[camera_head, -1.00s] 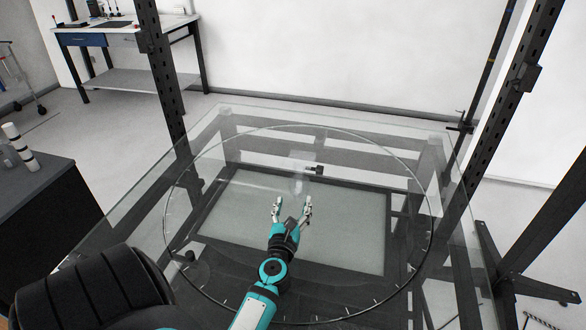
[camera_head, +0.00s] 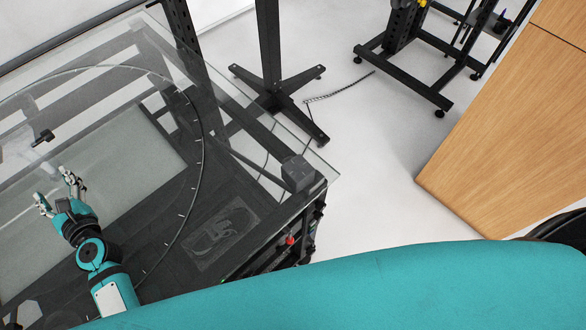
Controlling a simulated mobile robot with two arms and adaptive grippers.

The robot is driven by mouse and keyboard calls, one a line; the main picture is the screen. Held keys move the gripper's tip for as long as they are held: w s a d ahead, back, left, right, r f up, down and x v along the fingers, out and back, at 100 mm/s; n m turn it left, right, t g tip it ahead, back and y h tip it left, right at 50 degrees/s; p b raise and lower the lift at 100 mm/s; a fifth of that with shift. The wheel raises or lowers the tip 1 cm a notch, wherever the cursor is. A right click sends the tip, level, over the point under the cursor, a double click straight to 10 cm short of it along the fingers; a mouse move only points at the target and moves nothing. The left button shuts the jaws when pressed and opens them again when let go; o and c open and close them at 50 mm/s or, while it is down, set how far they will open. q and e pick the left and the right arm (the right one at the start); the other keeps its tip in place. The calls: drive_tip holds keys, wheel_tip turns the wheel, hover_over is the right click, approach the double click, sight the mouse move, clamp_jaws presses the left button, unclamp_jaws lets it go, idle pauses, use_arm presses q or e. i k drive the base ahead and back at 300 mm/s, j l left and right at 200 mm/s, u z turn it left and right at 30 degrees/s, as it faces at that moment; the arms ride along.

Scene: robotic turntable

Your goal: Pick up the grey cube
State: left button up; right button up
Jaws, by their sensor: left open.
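A dark grey cube (camera_head: 297,173) sits at the near right corner of the glass-topped table (camera_head: 322,170). My left gripper (camera_head: 54,186) is at the left side of the picture, above the glass, with its two fingers spread and nothing between them. It is far to the left of the cube and apart from it. My right gripper is out of the picture.
A small dark piece (camera_head: 42,137) lies just beyond the left gripper. The round turntable ring (camera_head: 201,135) is marked on the glass. A black post with a splayed foot (camera_head: 270,80) stands behind the table. A wooden panel (camera_head: 520,130) is at right.

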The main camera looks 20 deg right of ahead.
sight(298, 173)
drive_tip(key=k+l, duration=1.2)
drive_tip(key=k, duration=0.05)
